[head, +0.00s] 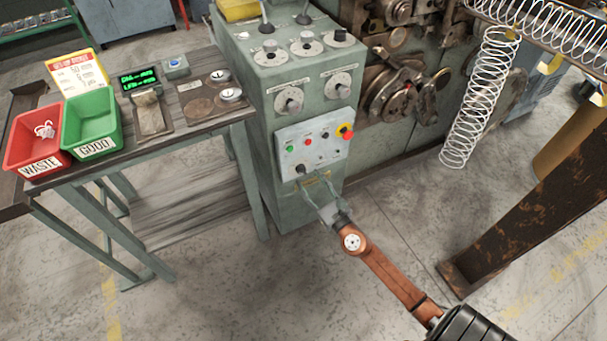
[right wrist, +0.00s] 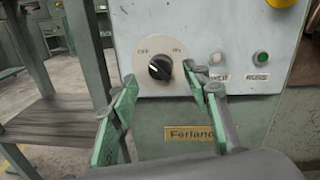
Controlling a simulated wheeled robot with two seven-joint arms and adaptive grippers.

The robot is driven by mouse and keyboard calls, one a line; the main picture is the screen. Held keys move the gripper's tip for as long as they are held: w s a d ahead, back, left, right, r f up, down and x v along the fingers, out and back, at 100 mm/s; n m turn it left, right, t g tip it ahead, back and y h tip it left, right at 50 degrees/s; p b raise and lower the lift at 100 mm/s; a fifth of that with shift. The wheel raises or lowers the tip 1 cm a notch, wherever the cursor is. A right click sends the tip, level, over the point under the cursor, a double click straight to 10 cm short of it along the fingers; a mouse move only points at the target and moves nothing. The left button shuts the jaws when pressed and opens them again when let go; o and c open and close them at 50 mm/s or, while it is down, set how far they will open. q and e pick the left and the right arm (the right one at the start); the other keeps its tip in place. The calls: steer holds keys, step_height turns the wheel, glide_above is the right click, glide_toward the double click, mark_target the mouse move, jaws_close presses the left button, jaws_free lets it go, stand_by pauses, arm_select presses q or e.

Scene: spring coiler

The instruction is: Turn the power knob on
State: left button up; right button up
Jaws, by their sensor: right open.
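The power knob (right wrist: 160,68) is a black rotary knob on a round pale plate marked OFF at upper left and ON at upper right. I cannot clearly tell which mark it points to. It also shows at the lower left of the switch panel (head: 322,150) in the head view. My right gripper (right wrist: 159,84) is open, with its green-padded fingers to the left and right of the knob in the wrist picture. Nothing is between the pads, and contact with the knob cannot be told. In the head view this gripper (head: 316,190) is just below the knob. My left gripper is out of view.
A white lamp (right wrist: 217,58) and a green one (right wrist: 261,58) are right of the knob. A red-and-yellow emergency button (head: 347,131) is at the panel's upper right. A table with a red bin (head: 36,140) and green bin (head: 91,124) stands left. A rusty beam (head: 540,210) is right.

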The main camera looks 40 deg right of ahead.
mark_target(304, 174)
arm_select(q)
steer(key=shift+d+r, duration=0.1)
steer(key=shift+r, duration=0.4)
arm_select(e)
steer(key=shift+w+d+f, duration=0.1)
steer(key=shift+w+d, duration=0.1)
steer(key=shift+w, duration=0.85)
steer(key=shift+w+d, duration=0.2)
steer(key=shift+w, duration=0.85)
steer(key=shift+c, duration=0.3)
steer(key=c, duration=1.1)
